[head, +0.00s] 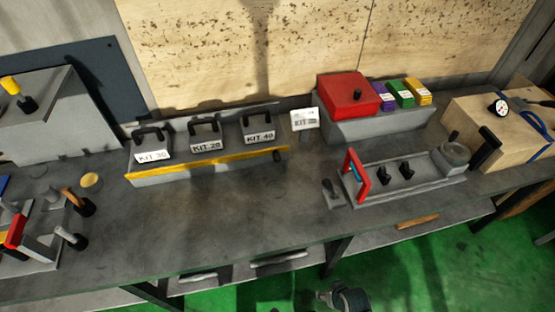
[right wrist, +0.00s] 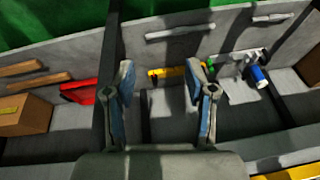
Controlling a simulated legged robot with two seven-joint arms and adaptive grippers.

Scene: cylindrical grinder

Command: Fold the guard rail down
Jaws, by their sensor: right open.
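The guard rail (head: 222,160) is a long yellow bar along the front of a grey rack on the bench in the head view. It stands raised in front of the kit cases and slopes slightly up to the right. A black knob (head: 277,156) sits at its right end. Three kit cases with black handles, KIT 30 (head: 152,155), KIT 20 (head: 205,145) and KIT 40 (head: 259,137), stand behind it. My right gripper (right wrist: 160,85) is open and empty in the right wrist view, its blue-padded fingers apart. My left gripper is not in view.
A small kit sign (head: 305,119) and a red box (head: 348,96) stand right of the rack. Tools crowd the left end. The bench (head: 215,215) is clear in front of the rack.

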